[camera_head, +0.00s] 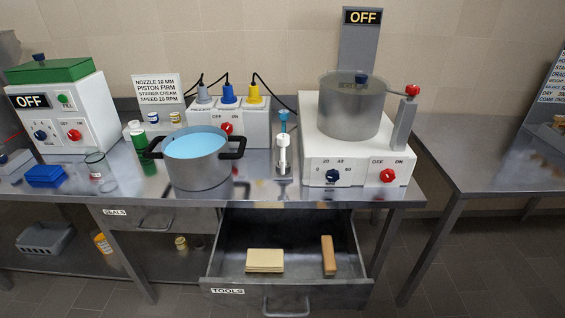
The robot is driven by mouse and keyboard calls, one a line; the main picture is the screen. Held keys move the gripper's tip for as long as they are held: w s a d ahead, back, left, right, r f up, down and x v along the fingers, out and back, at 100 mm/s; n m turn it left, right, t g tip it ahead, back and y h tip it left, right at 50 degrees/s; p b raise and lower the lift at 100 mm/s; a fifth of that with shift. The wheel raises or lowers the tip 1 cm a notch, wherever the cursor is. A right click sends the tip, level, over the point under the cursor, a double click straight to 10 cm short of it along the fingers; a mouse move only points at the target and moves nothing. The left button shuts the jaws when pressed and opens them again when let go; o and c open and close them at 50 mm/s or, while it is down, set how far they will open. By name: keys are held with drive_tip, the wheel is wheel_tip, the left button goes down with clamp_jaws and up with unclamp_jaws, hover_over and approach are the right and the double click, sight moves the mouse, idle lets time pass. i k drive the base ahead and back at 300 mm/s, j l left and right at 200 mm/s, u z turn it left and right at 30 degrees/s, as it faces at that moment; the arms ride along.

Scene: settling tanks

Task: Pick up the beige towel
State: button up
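A folded beige towel (265,261) lies flat in an open metal drawer (290,234) labelled "TOOLS", in the left half of the drawer floor. A brown wooden-looking block (328,255) lies to the right of the towel in the same drawer, with a gap between them. The towel is fully visible from above and nothing lies on it. My gripper is not in view.
Above the drawer, a steel table bears a pot of blue liquid (197,158), a stirrer machine (350,135) and a white syringe-like tool (283,152). The tabletop's front edge overhangs behind the drawer. Another table (490,160) stands right; floor between tables is clear.

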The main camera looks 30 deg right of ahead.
sight(261, 260)
drive_tip(key=i+j, duration=1.35)
drive_tip(key=i+j+u, duration=0.05)
